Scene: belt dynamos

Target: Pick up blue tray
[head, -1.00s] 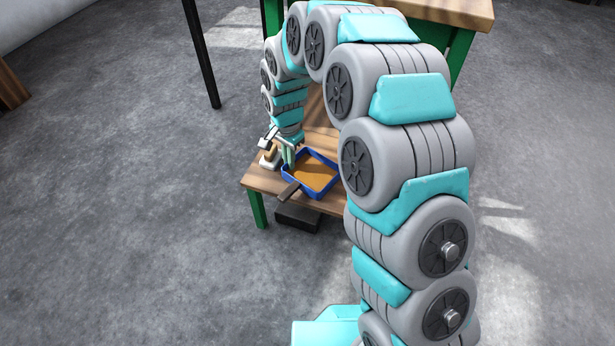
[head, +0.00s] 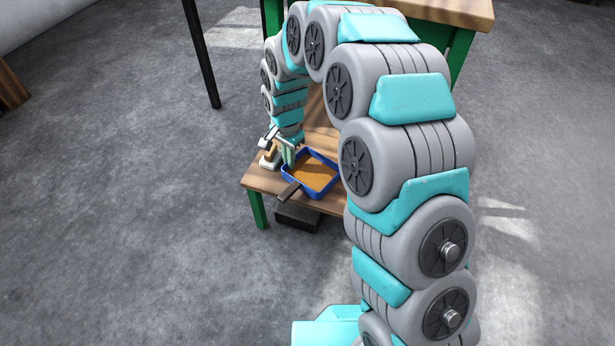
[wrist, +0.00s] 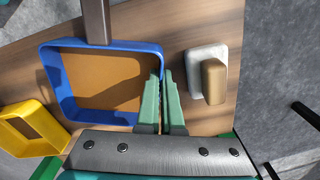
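The blue tray (head: 328,189) is a square shallow tray with a brown inside and a dark handle (head: 290,192). It rests on a low wooden table with green legs, and its handle overhangs the edge. In the wrist view the blue tray (wrist: 55,90) fills the left middle, its handle pointing up. My gripper (wrist: 161,76) has its two green fingers close together at the tray's right wall, one inside and one outside, gripping the wall between the tips. In the head view my gripper (head: 288,157) is at the tray's left side.
A white block with a tan part (wrist: 208,75) stands just right of my fingers in the wrist view. A yellow tray (wrist: 32,128) lies at the lower left there. A dark block (head: 297,217) is by the low table (head: 262,182). A taller table (head: 450,10) stands behind.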

